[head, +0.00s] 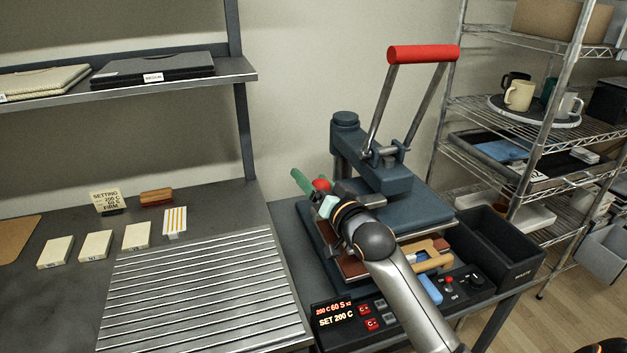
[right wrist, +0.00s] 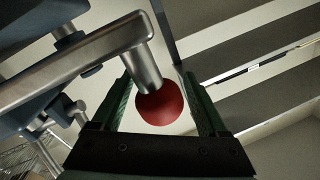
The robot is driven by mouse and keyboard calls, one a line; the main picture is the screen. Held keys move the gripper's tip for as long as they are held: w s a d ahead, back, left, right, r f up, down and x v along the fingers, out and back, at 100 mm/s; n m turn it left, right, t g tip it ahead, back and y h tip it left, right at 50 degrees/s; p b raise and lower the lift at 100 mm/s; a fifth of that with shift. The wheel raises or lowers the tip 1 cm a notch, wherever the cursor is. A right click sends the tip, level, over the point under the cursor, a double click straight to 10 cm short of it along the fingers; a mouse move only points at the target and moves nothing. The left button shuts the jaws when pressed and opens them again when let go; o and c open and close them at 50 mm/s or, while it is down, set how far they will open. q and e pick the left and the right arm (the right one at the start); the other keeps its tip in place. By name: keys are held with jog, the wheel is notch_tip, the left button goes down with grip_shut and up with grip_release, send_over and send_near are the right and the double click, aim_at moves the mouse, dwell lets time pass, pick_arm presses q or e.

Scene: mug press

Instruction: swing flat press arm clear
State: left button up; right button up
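The flat press stands right of centre in the head view. Its dark blue arm (head: 380,172) reaches forward from the post (head: 345,135) over a flat blue plate (head: 415,212). A lever with a red bar handle (head: 423,54) stands raised above it. A red ball knob (head: 321,184) is at the press's left side; in the right wrist view the knob (right wrist: 161,104) sits on a metal rod. My right gripper (right wrist: 160,100) has its green fingers open, one on each side of the knob, with visible gaps. My left gripper is not in view.
A control box (head: 345,314) with a lit display is in front of the press. A dark waste bin (head: 492,243) and a wire rack with mugs (head: 519,95) stand to the right. A ridged mat (head: 205,290) and several small blocks lie on the left bench.

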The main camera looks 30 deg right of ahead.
grip_shut()
dwell(0.4)
dwell(0.4)
